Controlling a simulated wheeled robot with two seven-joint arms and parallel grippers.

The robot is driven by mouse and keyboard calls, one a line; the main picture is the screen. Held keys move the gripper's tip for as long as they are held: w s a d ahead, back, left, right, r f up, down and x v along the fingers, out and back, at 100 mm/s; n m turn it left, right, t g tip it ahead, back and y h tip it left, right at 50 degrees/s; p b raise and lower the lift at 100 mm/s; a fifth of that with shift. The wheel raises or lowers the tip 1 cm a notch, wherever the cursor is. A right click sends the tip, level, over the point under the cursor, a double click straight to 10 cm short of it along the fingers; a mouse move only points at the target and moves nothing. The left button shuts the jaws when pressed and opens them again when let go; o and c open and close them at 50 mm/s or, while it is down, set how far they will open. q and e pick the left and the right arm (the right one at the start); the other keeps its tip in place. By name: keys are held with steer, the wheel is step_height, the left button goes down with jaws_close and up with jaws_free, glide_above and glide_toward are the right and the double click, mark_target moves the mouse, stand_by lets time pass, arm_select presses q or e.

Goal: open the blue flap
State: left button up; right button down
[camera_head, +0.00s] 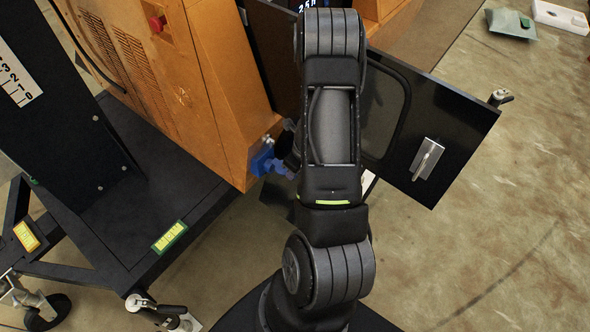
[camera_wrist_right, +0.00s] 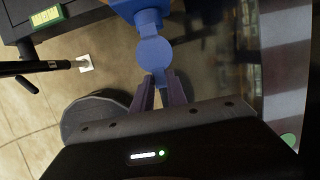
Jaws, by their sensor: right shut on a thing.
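The blue flap (camera_wrist_right: 154,52) is a round lid with a small tab. In the wrist view it sticks out from a blue housing (camera_wrist_right: 148,18) at the top. My right gripper (camera_wrist_right: 159,84) is shut on the tab of the flap, with one finger on each side. In the head view the blue housing (camera_head: 261,160) sits low on the corner of the orange cabinet, and the flap (camera_head: 277,167) reaches out from it to the right. My right gripper is there too, mostly hidden by my own arm. My left gripper is not in view.
The orange cabinet (camera_head: 215,95) stands on a black wheeled base (camera_head: 110,235) at left. A black panel (camera_head: 455,135) with a silver latch (camera_head: 427,158) stands open behind my arm. Concrete floor (camera_head: 530,200) is clear at right.

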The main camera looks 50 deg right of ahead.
steer(key=shift+w+r, duration=0.25)
steer(key=shift+w, duration=0.25)
steer(key=shift+w+r, duration=0.25)
steer(key=shift+w, duration=0.25)
steer(key=c, duration=1.3)
jaws_free()
steer(key=s+r+p, duration=0.1)
steer(key=r, duration=0.1)
steer(key=s+r, duration=0.1)
steer(key=r, duration=0.1)
steer(key=s+r+p, duration=0.1)
steer(key=s+r, duration=0.1)
steer(key=r, duration=0.1)
steer(key=shift+d+p, duration=0.3)
steer(key=shift+f, duration=0.1)
